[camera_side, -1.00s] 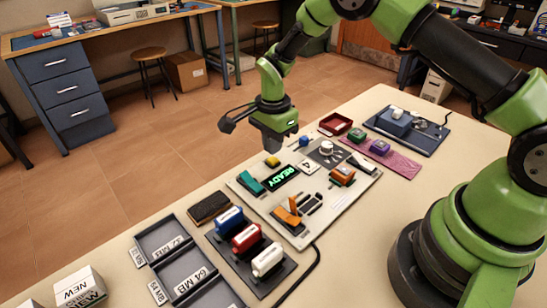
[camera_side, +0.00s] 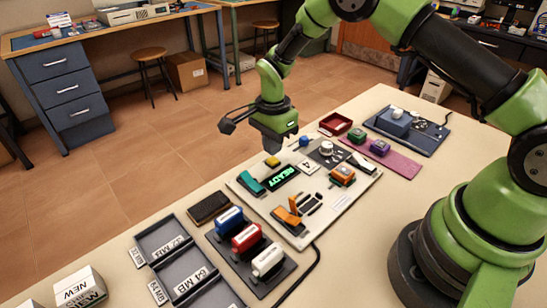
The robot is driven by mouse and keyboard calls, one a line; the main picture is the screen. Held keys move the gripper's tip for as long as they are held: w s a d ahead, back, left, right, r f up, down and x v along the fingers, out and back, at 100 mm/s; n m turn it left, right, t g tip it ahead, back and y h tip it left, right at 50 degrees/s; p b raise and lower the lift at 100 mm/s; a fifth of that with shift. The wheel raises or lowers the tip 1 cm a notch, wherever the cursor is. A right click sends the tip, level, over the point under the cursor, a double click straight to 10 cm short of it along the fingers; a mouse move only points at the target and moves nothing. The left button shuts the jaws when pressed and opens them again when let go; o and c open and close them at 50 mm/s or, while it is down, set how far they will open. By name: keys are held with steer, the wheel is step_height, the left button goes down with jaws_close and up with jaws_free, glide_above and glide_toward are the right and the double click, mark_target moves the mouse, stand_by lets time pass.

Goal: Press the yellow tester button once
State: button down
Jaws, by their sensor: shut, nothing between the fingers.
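The yellow tester button (camera_side: 272,161) sits near the far left edge of the pale tester panel (camera_side: 331,203). Beside it a dark display (camera_side: 284,178) reads READY in green. My gripper (camera_side: 271,150) is shut and empty, pointing down just above or at the yellow button. I cannot tell from this angle whether the fingertip touches it. The button's top is partly close behind the gripper tip.
The panel also carries a teal lever (camera_side: 251,185), an orange lever (camera_side: 287,215), a white knob (camera_side: 326,148) and an orange-topped block (camera_side: 343,175). Coloured modules (camera_side: 246,238) and a grey tray (camera_side: 163,237) lie nearer.

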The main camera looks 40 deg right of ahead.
mark_target(273, 159)
steer(key=shift+f, duration=1.3)
stand_by(0.4)
steer(key=shift+r, duration=3.55)
